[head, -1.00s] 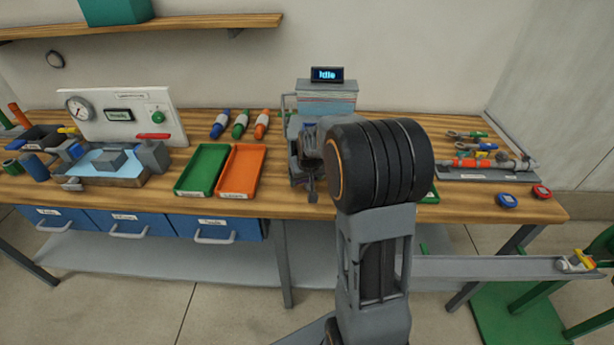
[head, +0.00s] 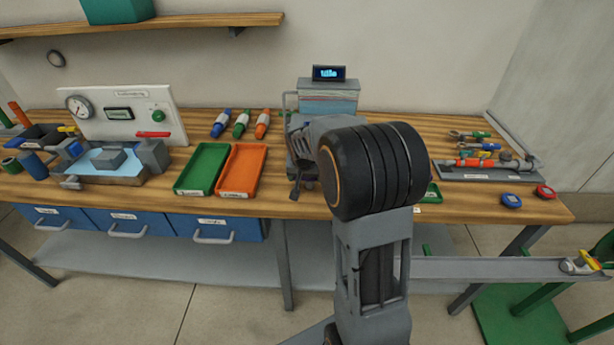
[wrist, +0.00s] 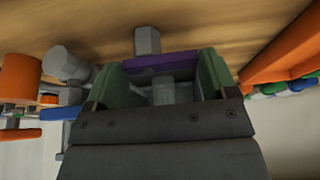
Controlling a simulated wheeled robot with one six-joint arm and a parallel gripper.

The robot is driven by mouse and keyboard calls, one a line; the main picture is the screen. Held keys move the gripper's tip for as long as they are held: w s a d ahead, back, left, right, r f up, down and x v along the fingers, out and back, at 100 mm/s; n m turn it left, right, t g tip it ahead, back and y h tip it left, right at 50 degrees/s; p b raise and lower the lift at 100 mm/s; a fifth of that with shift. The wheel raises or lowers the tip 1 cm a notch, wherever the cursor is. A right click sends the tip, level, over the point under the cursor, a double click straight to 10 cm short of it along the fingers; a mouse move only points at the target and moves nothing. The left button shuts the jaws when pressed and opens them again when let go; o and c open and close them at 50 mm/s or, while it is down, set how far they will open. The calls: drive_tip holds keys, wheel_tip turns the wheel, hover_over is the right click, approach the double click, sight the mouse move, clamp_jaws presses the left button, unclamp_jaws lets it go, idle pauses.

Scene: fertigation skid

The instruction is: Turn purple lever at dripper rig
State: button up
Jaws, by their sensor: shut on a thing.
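In the wrist view the purple lever (wrist: 160,62) lies across the space between the green fingers of my gripper (wrist: 162,80). My gripper is shut on it, with a finger at each side. A grey post (wrist: 147,40) stands just beyond the lever. In the head view the rig with the small lit display (head: 328,73) stands at the back middle of the bench. My gripper (head: 304,186) is low in front of it, partly behind my arm. The purple lever is hidden there.
The orange tray (head: 241,171) and green tray (head: 203,169) lie left of my gripper, with several bottles behind. In the wrist view a blue handle (wrist: 60,113) and an orange cylinder (wrist: 20,77) are close on the left. A pipe assembly (head: 487,163) lies on the right.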

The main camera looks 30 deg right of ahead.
drive_tip(key=shift+d, duration=0.1)
drive_tip(key=o, duration=0.6)
drive_tip(key=shift+o, duration=0.2)
drive_tip(key=shift+r, duration=0.15)
drive_tip(key=shift+s+r, duration=0.1)
drive_tip(key=shift+r, duration=0.2)
drive_tip(key=v, duration=1.3)
